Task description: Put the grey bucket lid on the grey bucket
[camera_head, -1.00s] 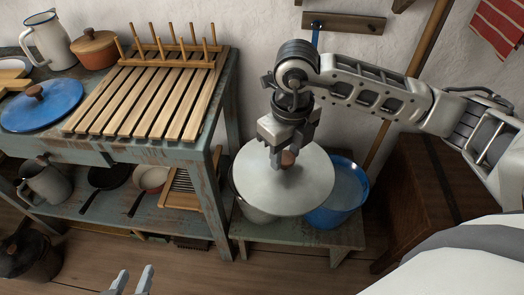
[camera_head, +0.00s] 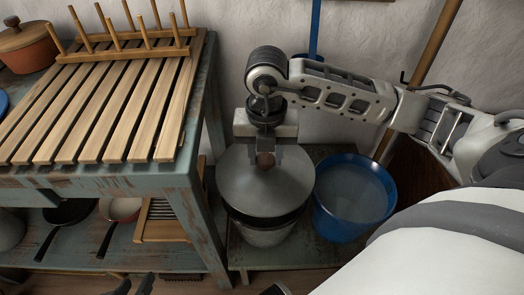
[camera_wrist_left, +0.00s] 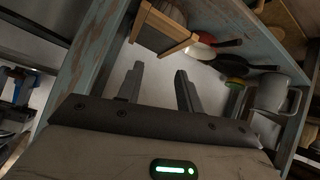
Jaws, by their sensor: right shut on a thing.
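The grey bucket lid (camera_head: 258,192) is a round grey disc with a brown knob. My right gripper (camera_head: 265,158) is shut on the knob from above. The lid lies over the mouth of the grey bucket (camera_head: 264,234), which stands on a low bench. A dark band shows between the lid's front edge and the bucket's side; I cannot tell whether the lid touches the rim. Most of the rim is hidden under the lid. My left gripper (camera_head: 135,286) is at the bottom edge, open and empty; it also shows open in the left wrist view (camera_wrist_left: 160,85).
A blue bucket (camera_head: 352,212) stands close on the right of the grey bucket, on the same low bench (camera_head: 290,254). A blue-grey table (camera_head: 100,178) with a slatted wooden rack (camera_head: 110,105) stands on the left. Pans and a mug (camera_wrist_left: 272,94) sit on its lower shelf.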

